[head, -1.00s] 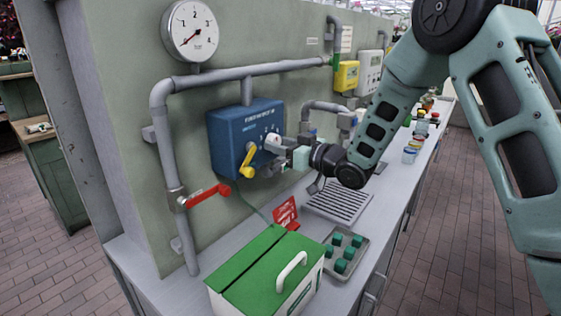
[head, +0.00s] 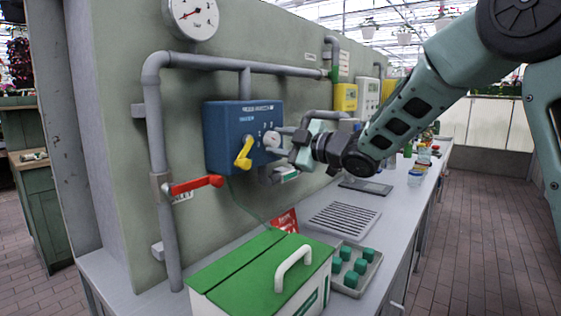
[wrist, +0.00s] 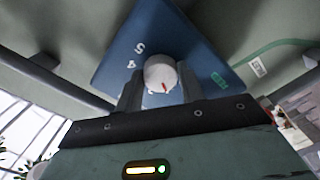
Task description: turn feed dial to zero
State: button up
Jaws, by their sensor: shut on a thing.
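The feed dial is a round white knob (wrist: 161,73) with a red mark, on the front of a blue box (head: 213,140) fixed to the wall. In the wrist view the numbers 4 and 5 show on the box face to the left of the knob. My gripper (wrist: 158,92) is shut on the dial, one finger on each side of it. In the head view my gripper (head: 284,142) reaches the box from the right, and the knob (head: 271,139) shows at its tips. A yellow lever (head: 243,154) is on the box, left of the dial.
A red-handled valve (head: 195,185) sits on the grey pipe to the left. A green-lidded box (head: 235,268), a red sign (head: 286,221) and a tray of green knobs (head: 350,283) stand on the counter below. A pressure gauge (head: 192,14) hangs above.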

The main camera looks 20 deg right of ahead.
jog(key=n+b, duration=0.4)
jog(key=b, duration=0.1)
jog(key=shift+f+n, duration=0.25)
jog(key=shift+n, duration=0.05)
jog(key=n+b, duration=0.2)
jog(key=b, duration=0.1)
jog(key=shift+r+n, duration=0.25)
jog(key=shift+n, duration=0.15)
jog(key=o, duration=1)
jog(key=shift+c, duration=0.2)
jog(key=v, duration=1.7)
jog(key=shift+s, duration=0.15)
